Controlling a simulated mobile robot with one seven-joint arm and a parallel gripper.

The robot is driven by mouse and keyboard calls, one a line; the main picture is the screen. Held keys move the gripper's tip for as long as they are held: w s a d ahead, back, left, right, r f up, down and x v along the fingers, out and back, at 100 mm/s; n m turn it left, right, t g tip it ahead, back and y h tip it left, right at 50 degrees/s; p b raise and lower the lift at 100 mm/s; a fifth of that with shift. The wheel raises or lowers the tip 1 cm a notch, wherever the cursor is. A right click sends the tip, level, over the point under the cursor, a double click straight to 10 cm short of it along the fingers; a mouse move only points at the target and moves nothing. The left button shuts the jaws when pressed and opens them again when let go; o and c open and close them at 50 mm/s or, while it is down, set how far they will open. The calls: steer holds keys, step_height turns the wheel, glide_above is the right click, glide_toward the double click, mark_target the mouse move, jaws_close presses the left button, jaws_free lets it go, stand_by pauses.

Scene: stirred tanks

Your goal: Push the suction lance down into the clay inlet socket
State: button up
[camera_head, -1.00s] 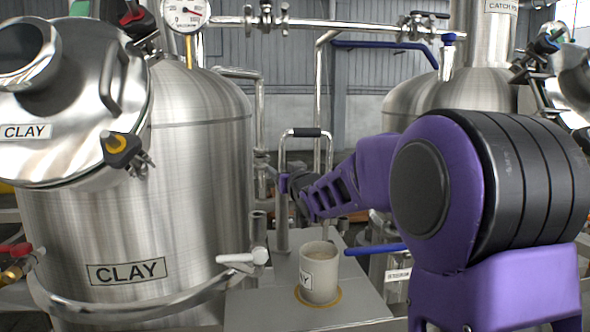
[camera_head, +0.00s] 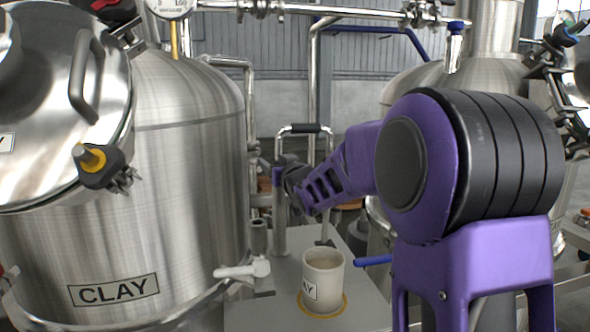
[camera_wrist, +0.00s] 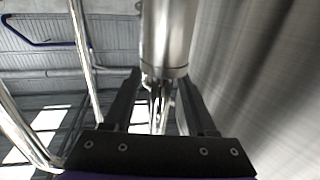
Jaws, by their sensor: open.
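The suction lance (camera_head: 306,128) is a bent metal tube with a black grip on its arch. It stands between the tanks. Its left leg meets a thicker upright metal tube (camera_head: 280,225), which looks like the clay inlet socket; how deep it sits I cannot tell. Its thin right leg comes down behind a beige pot. My gripper (camera_head: 283,178) is at the top of the upright tube, partly hidden by my arm. In the wrist view my gripper (camera_wrist: 160,80) has its fingers apart, with a metal cylinder (camera_wrist: 165,35) seen between and beyond their tips; contact is unclear.
The large CLAY tank (camera_head: 190,200) stands close on the left, with its round lid open. The beige pot (camera_head: 323,272) sits on a grey bench beside a white valve handle (camera_head: 243,270). A blue handle (camera_head: 373,261) juts out right of the pot.

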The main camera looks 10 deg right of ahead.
steer(key=shift+s, duration=0.15)
steer(key=shift+c, duration=0.4)
jaws_close()
steer(key=shift+r, duration=0.15)
stand_by(0.6)
